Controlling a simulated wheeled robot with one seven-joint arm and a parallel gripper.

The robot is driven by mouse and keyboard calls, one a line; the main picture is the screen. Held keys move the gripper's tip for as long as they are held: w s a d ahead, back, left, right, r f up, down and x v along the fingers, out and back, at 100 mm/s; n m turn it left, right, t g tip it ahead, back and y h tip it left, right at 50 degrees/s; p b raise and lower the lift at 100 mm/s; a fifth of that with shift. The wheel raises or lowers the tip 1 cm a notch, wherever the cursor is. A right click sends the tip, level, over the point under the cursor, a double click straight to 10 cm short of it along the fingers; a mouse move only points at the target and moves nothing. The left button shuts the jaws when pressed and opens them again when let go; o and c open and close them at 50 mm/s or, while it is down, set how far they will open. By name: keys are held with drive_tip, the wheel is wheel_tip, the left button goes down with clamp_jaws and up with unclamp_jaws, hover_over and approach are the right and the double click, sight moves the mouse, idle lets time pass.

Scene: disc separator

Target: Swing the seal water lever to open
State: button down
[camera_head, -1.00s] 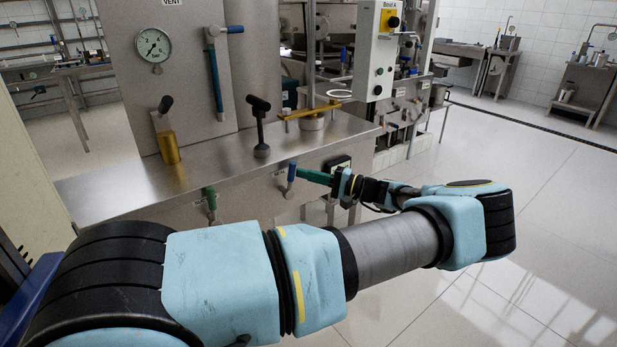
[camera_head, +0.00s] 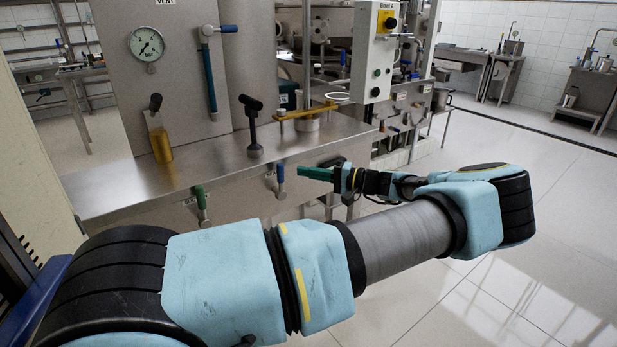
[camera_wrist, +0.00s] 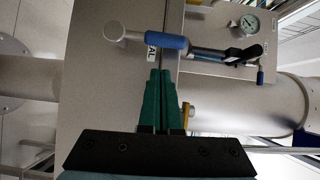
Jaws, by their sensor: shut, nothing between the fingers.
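A blue-handled lever (camera_head: 280,174) stands roughly upright on the cabinet's front panel, its blue part above and a silver end below. In the wrist view its blue part (camera_wrist: 167,41) lies across the picture beyond the fingertips, beside a white label (camera_wrist: 152,54) whose visible letters end in "AL". My gripper (camera_head: 301,171) has green fingers, pressed together and empty, just right of the lever in the head view. The fingers also show in the wrist view (camera_wrist: 160,72). A small gap separates them from the lever in the head view; contact cannot be told in the wrist view.
A green-handled lever (camera_head: 201,198) sits on the same panel to the left. A control box (camera_head: 375,55) stands behind. The floor at right is clear.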

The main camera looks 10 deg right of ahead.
drive_tip(key=b+v, duration=0.3)
drive_tip(key=v, duration=0.7)
drive_tip(key=s+a+f+n+g+h, duration=0.1)
drive_tip(key=a+g+h, duration=0.15)
drive_tip(key=a, duration=0.45)
drive_tip(key=a+f+n+g+h+p, duration=0.1)
drive_tip(key=a+f+g+h, duration=0.1)
drive_tip(key=a+g, duration=0.35)
drive_tip(key=s+a+f+n+g+h, duration=0.1)
drive_tip(key=a+g+h, duration=0.1)
drive_tip(key=a, duration=0.7)
drive_tip(key=s+a+r+t+h+p, duration=0.1)
drive_tip(key=s+a+r+h, duration=0.2)
drive_tip(key=s, duration=0.4)
drive_tip(key=s+a+r+n+t+h, duration=0.1)
drive_tip(key=s+a+r+h, duration=0.2)
drive_tip(key=s+r+h, duration=0.3)
drive_tip(key=shift+s+a+r+n+p, duration=0.3)
drive_tip(key=shift+s+r+p, duration=0.05)
drive_tip(key=shift+s+r, duration=0.45)
